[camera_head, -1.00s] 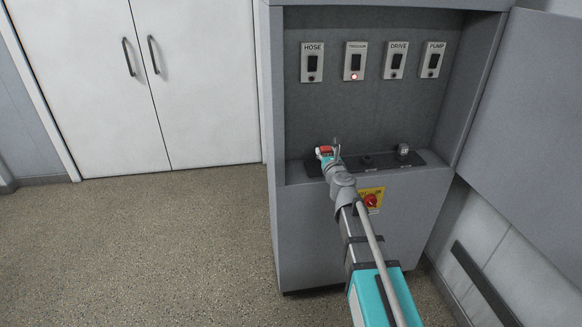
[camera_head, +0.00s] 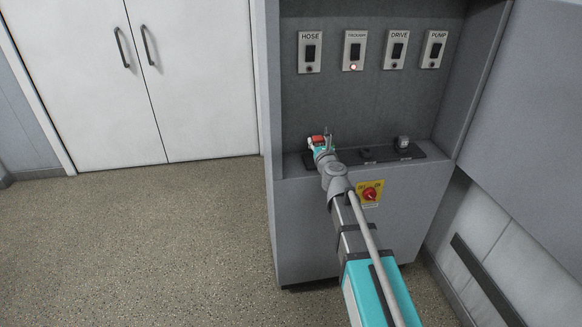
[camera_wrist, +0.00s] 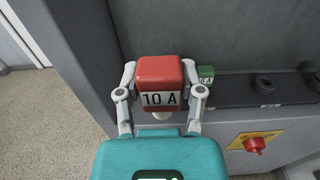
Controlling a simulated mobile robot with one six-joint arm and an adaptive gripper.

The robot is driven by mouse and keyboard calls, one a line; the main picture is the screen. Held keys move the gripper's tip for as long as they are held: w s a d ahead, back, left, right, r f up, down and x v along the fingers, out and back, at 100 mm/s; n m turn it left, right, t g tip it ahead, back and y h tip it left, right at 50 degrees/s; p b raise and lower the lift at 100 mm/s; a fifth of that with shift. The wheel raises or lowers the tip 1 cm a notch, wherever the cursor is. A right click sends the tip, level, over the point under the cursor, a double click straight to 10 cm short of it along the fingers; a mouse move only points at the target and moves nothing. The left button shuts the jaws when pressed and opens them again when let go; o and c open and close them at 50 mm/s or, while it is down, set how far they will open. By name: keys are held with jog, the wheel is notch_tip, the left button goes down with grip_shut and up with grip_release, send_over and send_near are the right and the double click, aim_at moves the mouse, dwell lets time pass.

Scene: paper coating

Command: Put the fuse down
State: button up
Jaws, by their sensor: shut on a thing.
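The fuse is a red block marked "10 A" (camera_wrist: 160,82). In the wrist view my gripper (camera_wrist: 160,90) is shut on it, one finger on each side. In the head view my gripper (camera_head: 320,146) is at the left end of the cabinet ledge, with the red fuse (camera_head: 317,140) at its tip. I cannot tell whether the fuse touches the ledge. A small green fuse marked "6 A" (camera_wrist: 205,75) is just right of the red one in the wrist view. The ledge under the red fuse is hidden.
A dark socket strip (camera_head: 384,154) runs along the ledge, with an empty-looking round socket (camera_head: 366,153) and a grey fuse (camera_head: 402,142). A red rotary switch (camera_head: 370,193) is below. Labelled switches, including HOSE (camera_head: 310,52), line the back panel. The open door stands right.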

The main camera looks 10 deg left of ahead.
jog(key=a, duration=0.1)
jog(key=a+f, duration=0.1)
jog(key=shift+s+a+b, duration=0.1)
jog(key=shift+a+b, duration=0.2)
jog(key=shift+w+a+f+b, duration=1.1)
jog(key=shift+w+f+b, duration=0.4)
jog(key=shift+w, duration=0.4)
jog(key=shift+w+a+f+b, duration=1.05)
jog(key=shift+w+f+b, duration=0.45)
jog(key=shift+w, duration=0.45)
jog(key=shift+w+a+f+b, duration=1.1)
jog(key=shift+w+f+b, duration=0.4)
jog(key=shift+w, duration=0.4)
jog(key=shift+w+a+f+b, duration=0.25)
jog(key=shift+w+f+b, duration=0.2)
jog(key=shift+f+b, duration=0.3)
jog(key=shift+s+f+b, duration=0.1)
jog(key=shift+f+b, duration=1.15)
jog(key=shift+f, duration=0.05)
